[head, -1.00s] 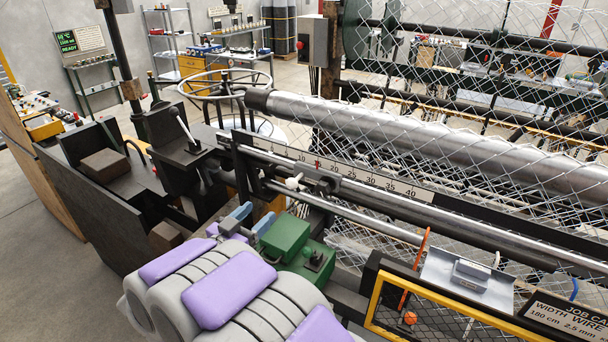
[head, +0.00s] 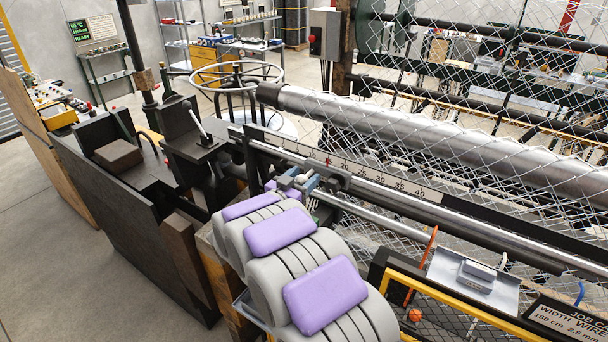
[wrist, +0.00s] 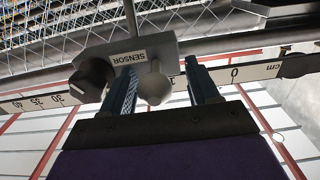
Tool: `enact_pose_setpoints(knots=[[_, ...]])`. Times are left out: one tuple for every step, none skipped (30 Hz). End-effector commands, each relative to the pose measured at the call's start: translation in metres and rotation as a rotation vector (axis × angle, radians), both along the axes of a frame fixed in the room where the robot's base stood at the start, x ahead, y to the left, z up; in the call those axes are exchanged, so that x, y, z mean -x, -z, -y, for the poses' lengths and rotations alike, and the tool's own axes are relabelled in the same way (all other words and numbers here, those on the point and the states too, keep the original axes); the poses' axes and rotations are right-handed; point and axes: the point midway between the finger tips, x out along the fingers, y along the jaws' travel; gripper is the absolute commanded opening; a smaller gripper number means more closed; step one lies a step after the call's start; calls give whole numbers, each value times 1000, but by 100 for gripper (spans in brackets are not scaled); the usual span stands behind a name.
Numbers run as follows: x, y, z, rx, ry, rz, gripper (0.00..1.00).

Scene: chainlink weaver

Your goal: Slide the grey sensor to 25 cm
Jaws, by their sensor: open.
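The grey sensor (wrist: 140,52), a block marked SENSOR, sits at the scale rail in the wrist view, with the numbers upside down. A pale round knob (wrist: 157,86) sticks out from it, and a dark knob (wrist: 92,76) sits at its left end. My gripper (wrist: 160,75) is open, with one finger on each side of the pale knob; I cannot tell whether either touches it. In the head view my gripper (head: 292,185) is at the rail and largely hides the sensor. A red mark (head: 328,160) shows on the scale (head: 385,181), seemingly near 15.
A long steel roller (head: 400,127) with wire mesh runs behind the rail. A yellow-framed mesh guard (head: 440,305) and a metal tray (head: 470,282) stand at the lower right. A handwheel (head: 238,76) and dark machine housing (head: 120,205) are on the left.

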Motion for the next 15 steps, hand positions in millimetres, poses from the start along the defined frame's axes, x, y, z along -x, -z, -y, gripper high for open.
enact_pose_setpoints(knots=[[-3, -1, 3, 1, 2, 1, 60], [-4, -1, 4, 1, 1, 1, 60], [-5, -1, 5, 0, 1, 1, 60], [-6, -1, 6, 0, 0, 1, 60], [-6, -1, 7, -1, 0, 2, 60], [-7, -1, 7, -1, 0, 2, 60], [-7, -1, 7, -1, 0, 2, 60], [-7, -1, 7, -2, 0, 1, 60], [-7, -1, 7, -2, 0, 1, 60], [-7, -1, 7, -3, 0, 2, 60], [-7, -1, 7, -3, 0, 2, 60], [-7, -1, 7, -2, 0, 1, 60], [-7, -1, 7, -2, 0, 1, 57], [-7, -1, 6, -1, 0, 2, 54], [-7, -1, 6, -1, 0, 2, 51]])
